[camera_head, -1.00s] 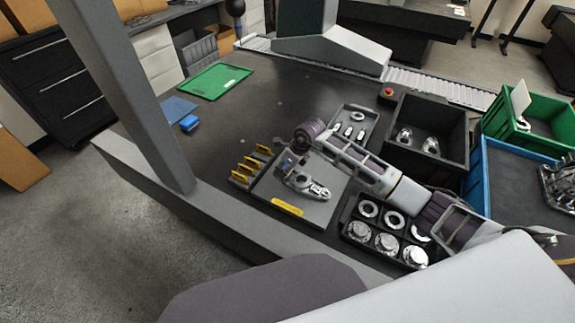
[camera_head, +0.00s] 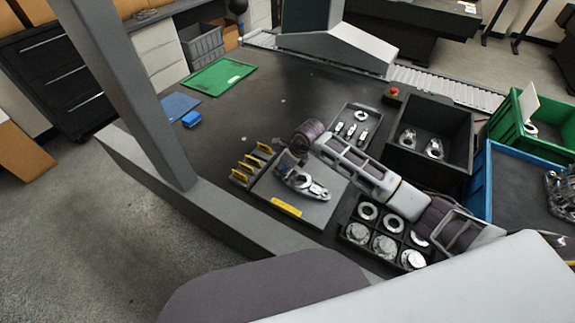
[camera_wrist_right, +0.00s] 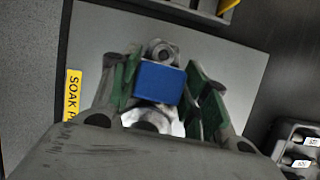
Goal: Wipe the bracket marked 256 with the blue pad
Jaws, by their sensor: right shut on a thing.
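My right gripper (camera_wrist_right: 158,88) is shut on a blue pad (camera_wrist_right: 160,82), held between its green-lined fingers. A silver metal bracket (camera_head: 314,190) lies on a grey plate (camera_head: 322,211) with a yellow label. The gripper (camera_head: 287,164) is over the bracket's left end in the head view. In the wrist view the bracket (camera_wrist_right: 160,50) shows beyond and below the pad, partly hidden; I cannot tell whether they touch. No number on the bracket is readable. Another small blue block (camera_head: 191,119) lies beside a blue mat (camera_head: 178,106). My left gripper is not in view.
A rack with yellow tabs (camera_head: 247,168) stands left of the plate. A small tray (camera_head: 372,113) of parts lies behind it, and a black divided box (camera_head: 347,234) of round parts in front right. A black bin (camera_head: 456,121) stands farther right. The table's left middle is clear.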

